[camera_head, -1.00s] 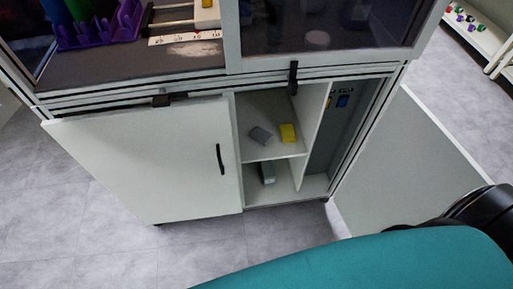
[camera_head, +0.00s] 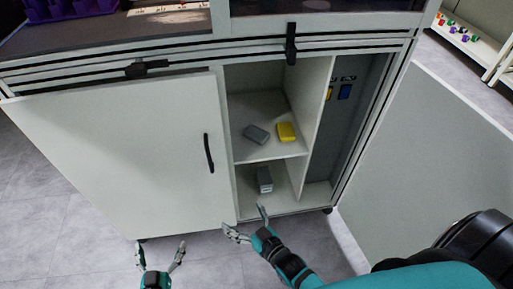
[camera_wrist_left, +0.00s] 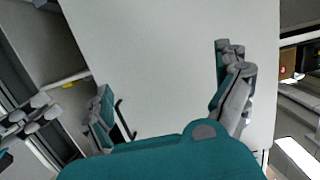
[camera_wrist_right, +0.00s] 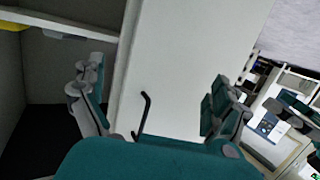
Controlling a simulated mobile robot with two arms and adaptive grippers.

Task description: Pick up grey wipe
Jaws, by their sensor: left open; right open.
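The grey wipe (camera_head: 256,133) is a small grey block lying flat on the upper shelf of the open cabinet, left of a yellow block (camera_head: 286,131). A grey edge under the shelf front in the right wrist view (camera_wrist_right: 65,35) may be it, but I cannot tell. My right gripper (camera_head: 245,222) is open and empty, in front of and below the cabinet opening. My left gripper (camera_head: 160,256) is open and empty, lower and left, in front of the closed white door. Neither gripper touches the wipe.
A grey box (camera_head: 264,179) stands on the lower shelf. The white left door (camera_head: 110,150) with its black handle (camera_head: 208,153) is beside the opening. A divider (camera_head: 311,110) bounds the shelves on the right. An open door panel (camera_head: 430,150) stands at the right.

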